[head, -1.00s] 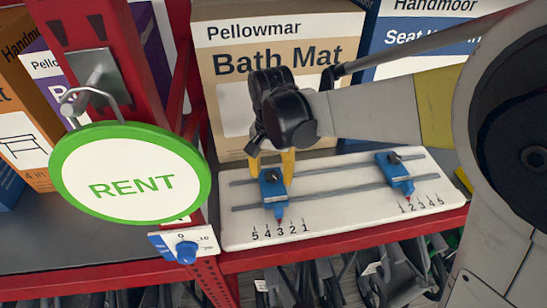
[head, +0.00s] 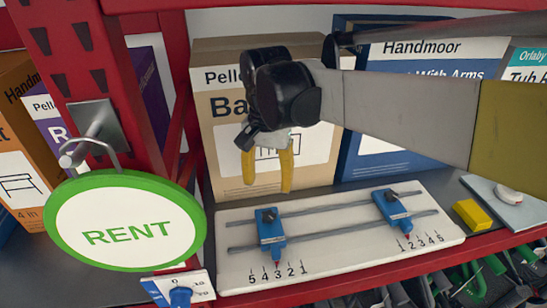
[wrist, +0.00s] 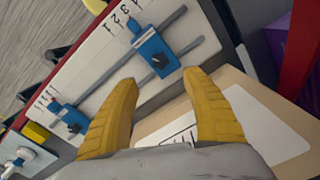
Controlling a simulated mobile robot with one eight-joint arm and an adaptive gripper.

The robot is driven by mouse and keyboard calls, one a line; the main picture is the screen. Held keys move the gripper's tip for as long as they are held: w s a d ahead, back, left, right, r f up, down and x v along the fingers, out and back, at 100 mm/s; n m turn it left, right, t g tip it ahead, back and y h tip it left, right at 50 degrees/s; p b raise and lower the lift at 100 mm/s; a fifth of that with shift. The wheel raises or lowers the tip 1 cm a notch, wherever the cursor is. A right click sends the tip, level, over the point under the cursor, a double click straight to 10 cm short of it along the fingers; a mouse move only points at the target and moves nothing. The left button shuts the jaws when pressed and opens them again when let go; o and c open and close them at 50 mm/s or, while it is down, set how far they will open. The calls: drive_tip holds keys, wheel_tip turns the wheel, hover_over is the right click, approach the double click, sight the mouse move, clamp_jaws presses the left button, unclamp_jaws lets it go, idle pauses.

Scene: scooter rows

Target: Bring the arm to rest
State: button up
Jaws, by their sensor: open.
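My gripper (head: 268,168) has two yellow fingers set apart, with nothing between them. In the head view it hangs in front of the Pellowmar Bath Mat box (head: 225,150), above and behind the white slider board (head: 345,236). The board carries a blue slider (head: 270,234) on the left and a blue slider (head: 392,210) on the right, each with a red tip over a numbered scale. In the wrist view the fingers (wrist: 160,100) are apart from the left-scale slider (wrist: 154,55). My arm reaches in from the right.
A round green and white RENT sign (head: 125,222) hangs from a red post (head: 100,90) at left. A small dial plate (head: 178,289) sits on the shelf edge. A blue Handmoor box (head: 400,135) stands behind. A yellow block (head: 471,214) lies right of the board.

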drive_tip(key=shift+r, duration=0.2)
drive_tip(key=s+d+f+n+t+b, duration=0.1)
drive_tip(key=s+d+f+t+b, duration=0.1)
drive_tip(key=d, duration=0.5)
drive_tip(key=s+d+f+t+b, duration=0.2)
drive_tip(key=s+d+f+b, duration=0.3)
drive_tip(key=s+d+f, duration=0.1)
drive_tip(key=s+d+f+n+t+b, duration=0.1)
drive_tip(key=s+d+f+t+b, duration=0.2)
drive_tip(key=d+f, duration=0.3)
drive_tip(key=shift+s+d+n+b, duration=0.15)
drive_tip(key=shift+s+d+b, duration=0.05)
drive_tip(key=shift+d, duration=0.85)
drive_tip(key=shift+s+d+n+b, duration=0.15)
drive_tip(key=shift+s+d+b, duration=0.05)
drive_tip(key=shift+d, duration=0.85)
drive_tip(key=shift+r, duration=0.1)
